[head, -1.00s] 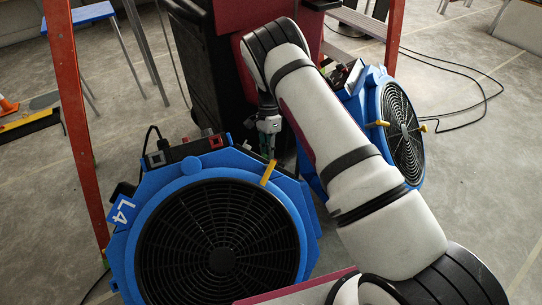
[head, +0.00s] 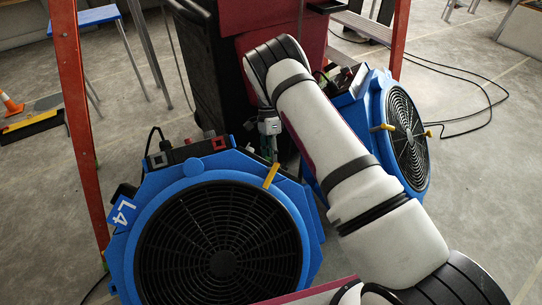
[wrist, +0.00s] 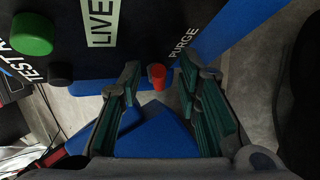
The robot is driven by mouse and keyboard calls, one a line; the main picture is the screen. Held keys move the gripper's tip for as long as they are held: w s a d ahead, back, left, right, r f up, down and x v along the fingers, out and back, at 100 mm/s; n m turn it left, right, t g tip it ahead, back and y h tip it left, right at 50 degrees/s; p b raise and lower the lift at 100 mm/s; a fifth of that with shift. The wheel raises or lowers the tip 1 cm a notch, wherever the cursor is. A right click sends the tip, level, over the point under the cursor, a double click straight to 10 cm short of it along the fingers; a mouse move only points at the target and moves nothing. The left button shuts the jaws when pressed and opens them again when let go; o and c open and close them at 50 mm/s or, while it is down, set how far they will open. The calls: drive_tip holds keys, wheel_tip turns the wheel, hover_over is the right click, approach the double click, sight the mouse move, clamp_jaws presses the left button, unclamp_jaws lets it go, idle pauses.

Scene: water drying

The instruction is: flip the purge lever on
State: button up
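In the wrist view a lever or knob with a red tip (wrist: 157,76) stands at the edge of a dark panel, close to the white PURGE label (wrist: 183,43). I take it for the purge lever. My gripper (wrist: 158,78) is open, with one green-padded finger on each side of the red tip. There are visible gaps between tip and fingers, and I cannot tell the depth between them. In the head view my gripper (head: 270,152) points down behind the blue L4 fan (head: 160,200). The lever cannot be made out there.
A green knob (wrist: 33,34) and a dark knob (wrist: 61,71) sit left on the panel, near TEST lettering. A yellow handle (head: 271,176) stands on the L4 fan. A second blue fan (head: 345,105) is at right, and an orange ladder leg (head: 75,110) at left.

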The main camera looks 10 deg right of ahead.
drive_tip(key=shift+r, duration=0.1)
drive_tip(key=v, duration=1.1)
drive_tip(key=shift+w+r, duration=0.2)
drive_tip(key=shift+r, duration=0.15)
